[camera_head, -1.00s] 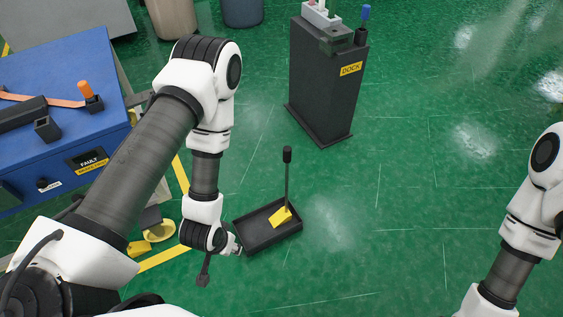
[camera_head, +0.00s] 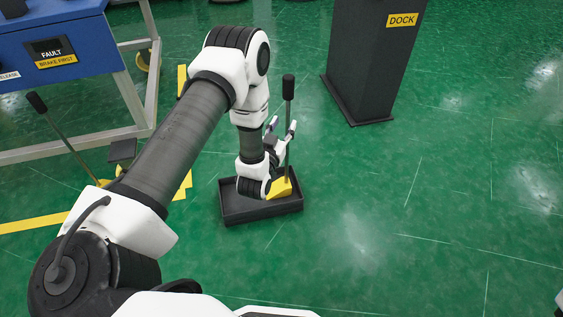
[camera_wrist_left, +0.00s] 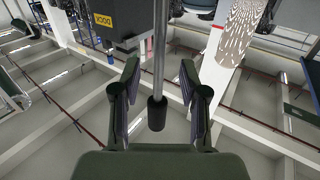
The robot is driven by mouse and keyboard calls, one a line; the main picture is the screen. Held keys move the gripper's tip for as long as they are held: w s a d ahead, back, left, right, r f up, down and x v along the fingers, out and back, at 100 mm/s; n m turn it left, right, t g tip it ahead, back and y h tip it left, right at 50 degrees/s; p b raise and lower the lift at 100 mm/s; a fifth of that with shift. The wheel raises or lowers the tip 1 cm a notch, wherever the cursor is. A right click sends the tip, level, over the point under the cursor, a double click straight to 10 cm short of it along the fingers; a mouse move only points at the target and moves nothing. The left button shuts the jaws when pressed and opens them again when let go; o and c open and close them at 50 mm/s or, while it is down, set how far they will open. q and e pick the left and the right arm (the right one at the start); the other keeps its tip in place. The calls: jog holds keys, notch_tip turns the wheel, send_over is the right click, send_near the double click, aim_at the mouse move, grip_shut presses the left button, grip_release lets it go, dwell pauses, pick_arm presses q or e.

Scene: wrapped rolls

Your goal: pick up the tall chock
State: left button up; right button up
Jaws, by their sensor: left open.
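The tall chock is a yellow wedge (camera_head: 281,188) with a long upright dark rod and a black grip (camera_head: 288,87) on top. Its wedge stands in a shallow black tray (camera_head: 262,213) on the floor and is partly hidden by my left wrist. My left gripper (camera_head: 282,127) is open beside the rod, below the black grip. In the left wrist view the rod (camera_wrist_left: 159,45) and grip (camera_wrist_left: 157,113) appear between the spread fingers (camera_wrist_left: 160,68), with gaps on both sides.
Another dark rod with a black grip (camera_head: 37,102) leans at the left, near the blue cabinet (camera_head: 75,45) and its legs. A dark dock pillar (camera_head: 370,60) stands behind the tray to the right. The green floor at the right is clear.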

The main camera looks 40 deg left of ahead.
aim_at(287, 119)
pick_arm(q)
jog(key=x, duration=0.1)
jog(key=b+x, duration=0.2)
jog(key=x, duration=0.1)
jog(key=shift+w+f, duration=0.1)
jog(key=shift+f, duration=0.15)
jog(key=shift+r, duration=0.15)
jog(key=shift+r, duration=0.1)
grip_shut()
